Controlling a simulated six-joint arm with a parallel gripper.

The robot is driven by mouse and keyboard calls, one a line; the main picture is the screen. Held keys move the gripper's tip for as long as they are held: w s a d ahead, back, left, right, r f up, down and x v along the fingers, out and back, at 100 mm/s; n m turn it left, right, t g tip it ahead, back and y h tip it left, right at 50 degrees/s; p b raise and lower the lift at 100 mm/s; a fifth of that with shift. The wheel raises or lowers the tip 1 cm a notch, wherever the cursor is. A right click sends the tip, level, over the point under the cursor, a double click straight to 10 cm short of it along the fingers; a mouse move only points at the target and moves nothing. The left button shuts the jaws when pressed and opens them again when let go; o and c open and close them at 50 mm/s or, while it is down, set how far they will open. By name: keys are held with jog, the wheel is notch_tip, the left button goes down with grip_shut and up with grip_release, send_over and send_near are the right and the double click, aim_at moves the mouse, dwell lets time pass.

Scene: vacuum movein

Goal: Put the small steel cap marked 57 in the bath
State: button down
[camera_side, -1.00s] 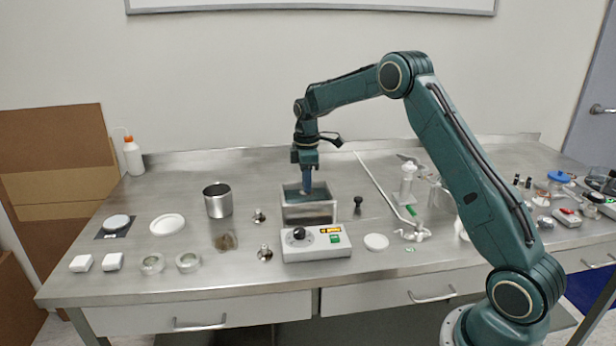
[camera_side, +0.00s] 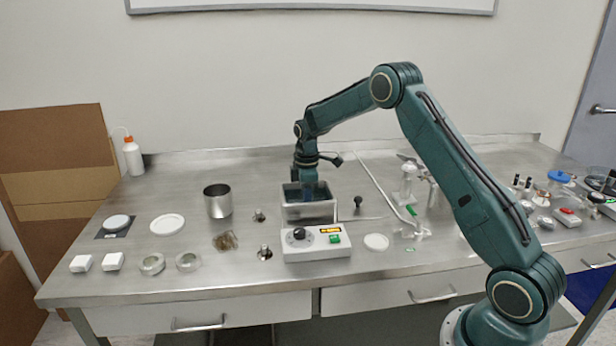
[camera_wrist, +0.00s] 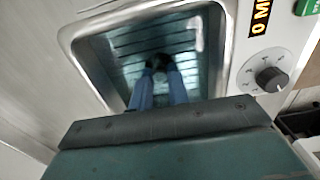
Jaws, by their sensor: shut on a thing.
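The bath (camera_side: 309,212) is an open steel tank in the middle of the bench, behind its control box. In the wrist view its rim (camera_wrist: 228,62) surrounds a blue-green interior with slats across the floor. My gripper (camera_side: 308,190) reaches down into the bath from above. In the wrist view my gripper (camera_wrist: 158,68) has its blue fingers inside the tank, shut on a small dark thing at their tips. I cannot read a mark on it, so I cannot tell if it is the cap marked 57. Two small steel caps stand left of the bath, one behind (camera_side: 259,215) and one in front (camera_side: 264,252).
The control box (camera_side: 317,243) with a black knob stands right in front of the bath. A steel beaker (camera_side: 217,201) stands to the left. A black-knobbed piece (camera_side: 358,202) and a long rod (camera_side: 385,190) lie to the right. A white disc (camera_side: 376,242) lies right of the box.

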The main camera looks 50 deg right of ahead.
jog(key=shift+f, duration=0.1)
jog(key=c, duration=1.3)
grip_release()
jog(key=shift+c, duration=0.2)
notch_tip(320, 180, up, 12)
jog(key=shift+r, duration=0.25)
